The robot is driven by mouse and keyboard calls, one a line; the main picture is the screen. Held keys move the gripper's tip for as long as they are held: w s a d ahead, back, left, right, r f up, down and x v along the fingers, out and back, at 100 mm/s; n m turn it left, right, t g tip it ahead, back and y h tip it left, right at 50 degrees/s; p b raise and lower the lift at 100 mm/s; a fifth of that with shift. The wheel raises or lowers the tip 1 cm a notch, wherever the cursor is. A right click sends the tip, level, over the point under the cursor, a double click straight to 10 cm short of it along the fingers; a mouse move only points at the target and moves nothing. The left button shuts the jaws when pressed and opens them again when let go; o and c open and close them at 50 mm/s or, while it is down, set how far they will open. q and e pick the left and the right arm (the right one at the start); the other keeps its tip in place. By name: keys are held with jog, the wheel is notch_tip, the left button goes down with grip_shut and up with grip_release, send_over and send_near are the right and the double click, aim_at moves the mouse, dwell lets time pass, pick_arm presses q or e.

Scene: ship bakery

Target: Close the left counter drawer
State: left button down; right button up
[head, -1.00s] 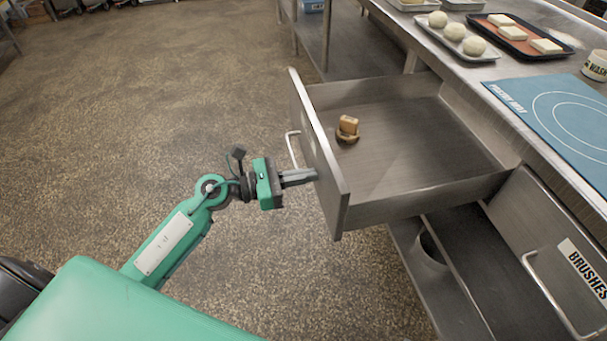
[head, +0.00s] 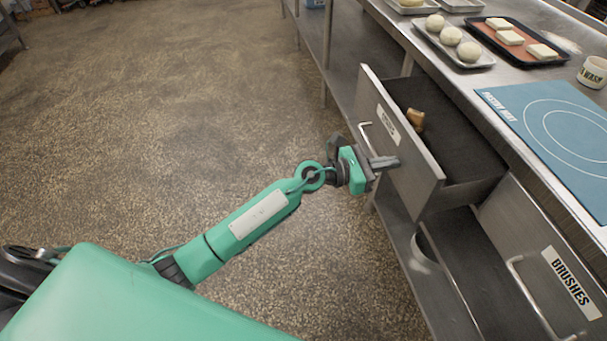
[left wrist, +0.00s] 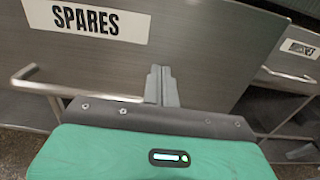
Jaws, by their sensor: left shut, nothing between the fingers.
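The left counter drawer (head: 428,175) stands partly open in the head view, its steel front facing left, with a bar handle (head: 372,140) on it. In the left wrist view the drawer front (left wrist: 215,45) bears a SPARES label (left wrist: 87,20). A small brown object (head: 415,118) lies inside the drawer. My left gripper (head: 388,162) is shut and empty, its fingertips at the outer face of the drawer front, beside the handle and not around it. It also shows in the left wrist view (left wrist: 161,85). My right gripper is not in view.
The right drawer, labelled BRUSHES (head: 572,283), is shut beside it. The floor on the left is clear.

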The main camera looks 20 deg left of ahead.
pick_arm(q)
jog(key=x, duration=0.7)
jog(key=shift+w+d+b, duration=0.15)
jog(key=shift+d+b, duration=0.05)
jog(key=shift+b, duration=0.1)
jog(key=b+x, duration=0.1)
jog(key=x, duration=0.6)
jog(key=shift+d, duration=0.1)
jog(key=shift+w+d, duration=0.35)
jog(key=shift+d, duration=0.05)
jog(key=shift+r+b, duration=0.2)
jog(key=shift+b, duration=0.1)
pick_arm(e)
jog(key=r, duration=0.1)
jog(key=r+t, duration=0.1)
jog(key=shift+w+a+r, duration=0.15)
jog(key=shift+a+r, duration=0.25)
pick_arm(q)
jog(key=shift+r, duration=0.15)
